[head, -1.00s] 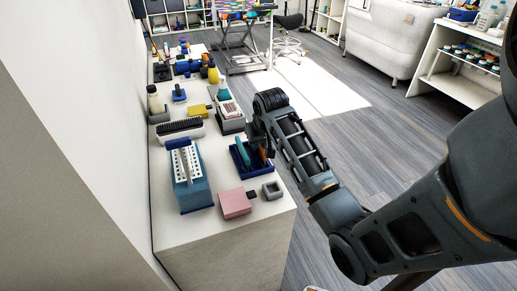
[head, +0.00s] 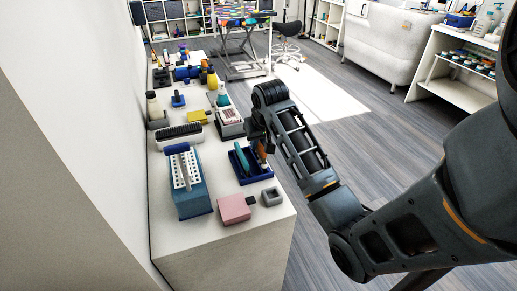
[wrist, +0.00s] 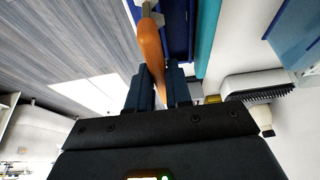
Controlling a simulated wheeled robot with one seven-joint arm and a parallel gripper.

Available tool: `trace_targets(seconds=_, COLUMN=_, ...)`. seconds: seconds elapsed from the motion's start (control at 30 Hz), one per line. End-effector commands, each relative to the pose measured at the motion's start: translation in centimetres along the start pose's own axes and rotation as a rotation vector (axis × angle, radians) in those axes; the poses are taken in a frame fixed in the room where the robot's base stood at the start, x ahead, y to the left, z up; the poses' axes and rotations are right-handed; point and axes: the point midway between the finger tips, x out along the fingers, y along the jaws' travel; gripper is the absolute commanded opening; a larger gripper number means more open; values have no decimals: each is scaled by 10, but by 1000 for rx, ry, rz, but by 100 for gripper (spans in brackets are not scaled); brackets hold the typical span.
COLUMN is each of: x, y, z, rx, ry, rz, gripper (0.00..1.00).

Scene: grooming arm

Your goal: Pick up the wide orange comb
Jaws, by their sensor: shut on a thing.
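The orange comb (head: 262,151) stands on end at the right side of a dark blue tray (head: 262,176), beside a teal comb (head: 242,159). My gripper (wrist: 161,72) is shut on the orange comb, which runs between the two dark fingers in the wrist view (wrist: 152,45). In the head view my wrist partly hides the comb's upper part. I cannot tell whether its lower end clears the tray. The teal comb also shows in the wrist view (wrist: 206,35), apart from the fingers.
A pink box (head: 234,209) and a small grey holder (head: 272,196) stand in front of the tray. A blue box with a white perforated top (head: 190,195) is to the left. A black-bristled brush (head: 181,134) lies behind. Open floor is to the right.

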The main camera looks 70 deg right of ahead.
Motion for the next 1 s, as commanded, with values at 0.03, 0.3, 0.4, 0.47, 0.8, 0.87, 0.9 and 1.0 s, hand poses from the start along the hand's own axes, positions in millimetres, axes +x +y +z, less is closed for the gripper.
trace_targets(seconds=0.03, x=-11, y=-1, z=-6, rx=-3, ry=7, rz=-1, gripper=0)
trace_targets(seconds=0.3, x=-44, y=59, z=-15, rx=2, ry=4, rz=1, gripper=0)
trace_targets(seconds=0.4, x=-56, y=79, z=-18, rx=2, ry=4, rz=1, gripper=0)
trace_targets(seconds=0.47, x=-62, y=89, z=-20, rx=2, ry=3, rz=0, gripper=0)
trace_targets(seconds=0.8, x=-78, y=116, z=-24, rx=0, ry=1, rz=-1, gripper=0)
trace_targets(seconds=0.87, x=-78, y=116, z=-24, rx=0, ry=0, rz=-1, gripper=0)
trace_targets(seconds=0.9, x=-78, y=116, z=-24, rx=0, ry=0, rz=-1, gripper=0)
trace_targets(seconds=1.0, x=-78, y=116, z=-24, rx=0, ry=0, rz=-1, gripper=0)
